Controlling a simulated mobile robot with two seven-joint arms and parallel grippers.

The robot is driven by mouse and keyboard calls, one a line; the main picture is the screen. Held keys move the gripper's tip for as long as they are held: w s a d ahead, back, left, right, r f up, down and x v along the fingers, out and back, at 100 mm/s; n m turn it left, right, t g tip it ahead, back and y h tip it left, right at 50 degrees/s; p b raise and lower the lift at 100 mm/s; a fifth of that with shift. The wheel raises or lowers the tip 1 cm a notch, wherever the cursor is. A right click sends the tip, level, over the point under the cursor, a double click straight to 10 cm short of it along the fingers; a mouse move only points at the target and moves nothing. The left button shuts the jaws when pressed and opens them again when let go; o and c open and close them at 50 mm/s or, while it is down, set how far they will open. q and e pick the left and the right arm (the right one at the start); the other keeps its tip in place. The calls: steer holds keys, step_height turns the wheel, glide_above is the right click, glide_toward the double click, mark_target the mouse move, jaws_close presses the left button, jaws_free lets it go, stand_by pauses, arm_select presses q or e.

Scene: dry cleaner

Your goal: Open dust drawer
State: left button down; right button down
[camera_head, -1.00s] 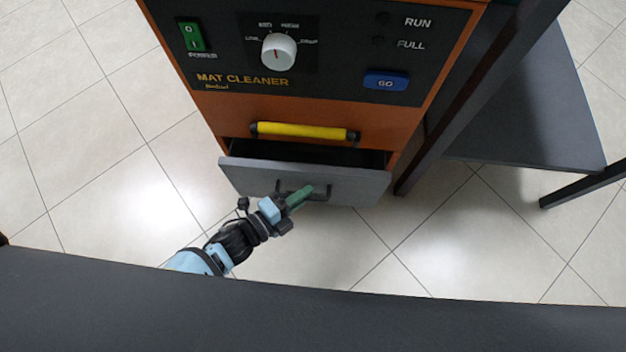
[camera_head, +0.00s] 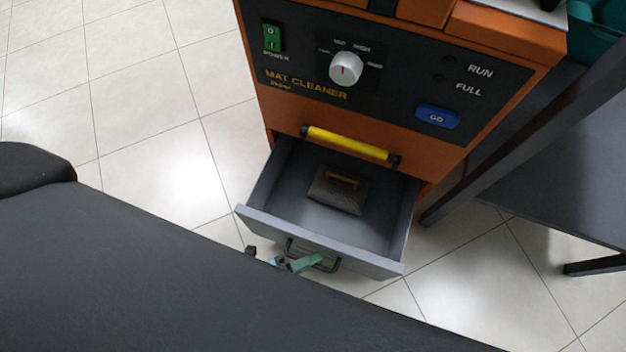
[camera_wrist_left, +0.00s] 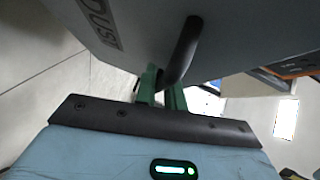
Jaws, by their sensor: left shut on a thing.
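The grey dust drawer (camera_head: 400,232) of the orange mat cleaner stands pulled well out below the yellow handle. A dark box-like thing with a brown strip on top (camera_head: 340,190) lies inside it. My left gripper (camera_head: 300,264) is at the drawer's front, shut on the dark drawer handle (camera_head: 328,266). In the left wrist view the green fingers (camera_wrist_left: 162,90) close around the handle (camera_wrist_left: 182,50), close to the drawer front, which bears the letters "DUST" (camera_wrist_left: 98,20). My right gripper is not in view.
The mat cleaner's panel (camera_head: 380,80) has a green switch, a white knob and a blue GO button. A yellow bar handle (camera_head: 347,144) sits just above the drawer. A dark table (camera_head: 570,190) stands at the right. Tiled floor at the left is clear.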

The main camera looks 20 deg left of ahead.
arm_select(q)
steer(key=shift+a, duration=0.1)
steer(key=c, duration=1.8)
jaws_free()
steer(key=shift+o, duration=0.2)
steer(key=shift+s, duration=0.15)
steer(key=p+v, duration=0.2)
steer(key=v, duration=0.5)
steer(key=shift+s+a, duration=0.2)
steer(key=shift+a, duration=0.05)
